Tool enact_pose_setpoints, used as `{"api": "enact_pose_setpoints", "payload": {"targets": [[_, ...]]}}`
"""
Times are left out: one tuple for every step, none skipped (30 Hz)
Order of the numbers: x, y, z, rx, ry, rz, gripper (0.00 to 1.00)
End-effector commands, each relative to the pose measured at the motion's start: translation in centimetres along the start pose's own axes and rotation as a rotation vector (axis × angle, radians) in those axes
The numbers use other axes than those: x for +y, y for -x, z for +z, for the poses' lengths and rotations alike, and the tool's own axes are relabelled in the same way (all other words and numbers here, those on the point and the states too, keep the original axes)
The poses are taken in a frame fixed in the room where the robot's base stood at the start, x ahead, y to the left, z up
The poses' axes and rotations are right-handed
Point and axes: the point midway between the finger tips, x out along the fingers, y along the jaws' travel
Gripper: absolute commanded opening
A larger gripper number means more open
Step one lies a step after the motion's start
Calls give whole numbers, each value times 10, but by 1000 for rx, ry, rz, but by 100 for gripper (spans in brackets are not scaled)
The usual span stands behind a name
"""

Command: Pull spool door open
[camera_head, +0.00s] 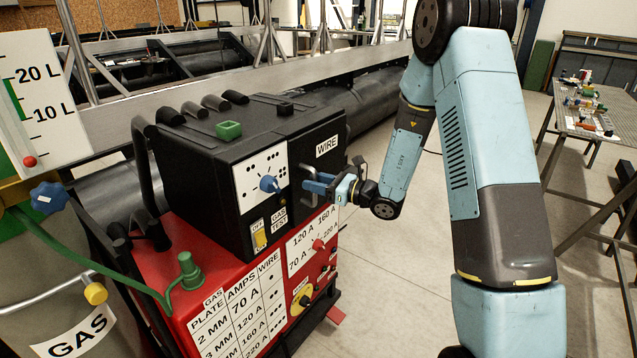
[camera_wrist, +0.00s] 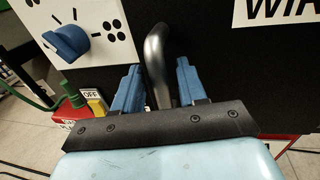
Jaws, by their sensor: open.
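The spool door (camera_head: 318,162) is the black front panel marked WIRE on the upper black unit of the welding machine. It looks closed. In the wrist view the door's dark face (camera_wrist: 215,50) fills the upper right. Its bent grey metal handle (camera_wrist: 157,60) stands between the two blue fingers of my gripper (camera_wrist: 157,85). The fingers are apart, one on each side of the handle, with a visible gap on both sides. In the head view my gripper (camera_head: 318,186) reaches the door from the right and partly hides the handle.
A blue knob (camera_head: 269,184) and a yellow OFF switch (camera_head: 261,238) sit left of the door. The red lower cabinet (camera_head: 240,300) is below. A gas cylinder (camera_head: 70,315) stands at left. A workbench (camera_head: 600,115) is at right. The floor between is mostly clear.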

Motion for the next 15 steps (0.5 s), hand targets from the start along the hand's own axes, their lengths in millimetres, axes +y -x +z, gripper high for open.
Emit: {"api": "enact_pose_setpoints", "payload": {"targets": [[0, -3, 0, 0, 0, 1, 41], [0, -4, 0, 0, -1, 1, 41], [1, -5, 0, 1, -1, 1, 41], [1, -6, 0, 1, -1, 1, 41], [1, -6, 0, 1, -1, 1, 41], [1, -6, 0, 1, -1, 1, 41], [1, -6, 0, 1, -1, 1, 41], [1, -6, 0, 1, -1, 1, 41], [1, -6, 0, 1, -1, 1, 41], [1, -6, 0, 1, -1, 1, 41], [1, -6, 0, 1, -1, 1, 41], [1, -6, 0, 0, -1, 1, 40], [1, -6, 0, 0, -1, 1, 37], [1, -6, 0, 0, -1, 1, 34], [1, -6, 0, 0, -1, 1, 30]]}}
